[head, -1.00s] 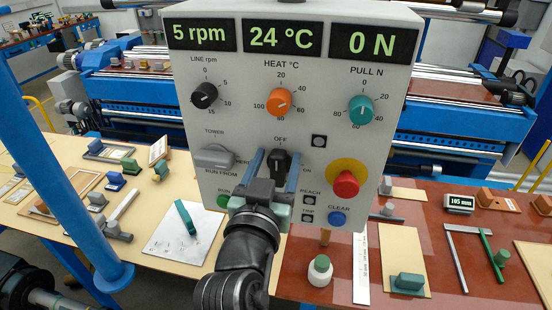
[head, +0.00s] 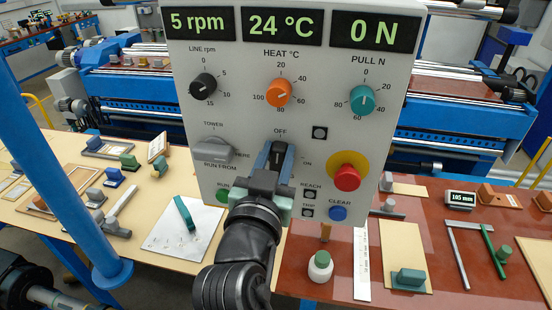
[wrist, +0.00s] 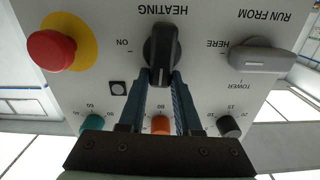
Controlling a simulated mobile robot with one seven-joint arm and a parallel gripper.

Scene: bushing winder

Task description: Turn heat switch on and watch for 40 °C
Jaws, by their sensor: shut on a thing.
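The black heat switch (head: 279,152) is on the grey control panel (head: 225,125), under the word OFF, with ON to its right. It stands upright, towards OFF. In the wrist view the panel is upside down; the switch (wrist: 162,50) sits under HEATING, with ON to its left. My gripper (head: 275,160) is shut on the switch from below, and its blue fingers hide part of it. Its fingers (wrist: 161,85) also flank the switch in the wrist view. The temperature display (head: 282,26) reads 24 °C.
A red button on a yellow ring (head: 347,177) is right of my gripper. The grey run-from selector (head: 213,150) is to the left. The orange heat dial (head: 278,93) is above. The speed display (head: 203,22) reads 5 rpm and the pull display (head: 367,33) 0 N.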

